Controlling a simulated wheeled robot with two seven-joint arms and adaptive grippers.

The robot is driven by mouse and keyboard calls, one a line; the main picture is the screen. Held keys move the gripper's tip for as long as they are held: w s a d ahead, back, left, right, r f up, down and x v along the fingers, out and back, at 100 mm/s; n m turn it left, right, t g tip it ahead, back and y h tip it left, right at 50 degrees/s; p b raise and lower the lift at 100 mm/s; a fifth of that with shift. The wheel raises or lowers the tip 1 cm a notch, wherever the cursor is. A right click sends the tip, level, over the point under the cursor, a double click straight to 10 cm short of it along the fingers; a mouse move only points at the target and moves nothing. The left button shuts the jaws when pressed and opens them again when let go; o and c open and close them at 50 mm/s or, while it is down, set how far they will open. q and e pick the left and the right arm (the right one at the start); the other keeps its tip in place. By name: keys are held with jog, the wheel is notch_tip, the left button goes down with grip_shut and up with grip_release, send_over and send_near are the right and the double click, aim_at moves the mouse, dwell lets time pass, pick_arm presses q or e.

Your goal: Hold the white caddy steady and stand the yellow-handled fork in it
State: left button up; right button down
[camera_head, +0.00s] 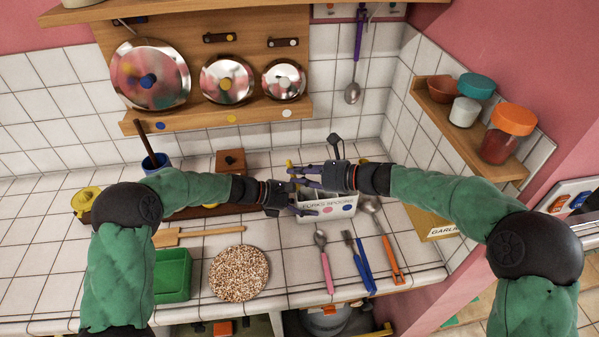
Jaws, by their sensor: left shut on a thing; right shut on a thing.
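The white caddy (345,211) stands on the tiled counter, with a label reading FORKS SPOONS and coloured dots on its front. My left gripper (312,211) is shut on the caddy's left front side. My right gripper (293,176) is above the caddy's left part, just behind and above the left gripper. It is shut on the yellow-handled fork (290,163), of which only a bit of yellow handle shows by the fingertips. The rest of the fork is hidden by the grippers, so I cannot tell whether its lower end is inside the caddy.
A pink-handled spoon (326,268), blue-handled cutlery (363,264) and an orange-handled utensil (391,258) lie in front of the caddy. A speckled round mat (239,273) and green tray (174,275) are front left. A wooden box (430,222) stands right.

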pick_arm(q)
jog(key=shift+f, duration=0.1)
pick_arm(e)
jog(key=c, duration=1)
grip_release()
notch_tip(320, 180, up, 10)
pick_arm(q)
jog(key=o, duration=1.3)
jog(key=shift+c, duration=0.2)
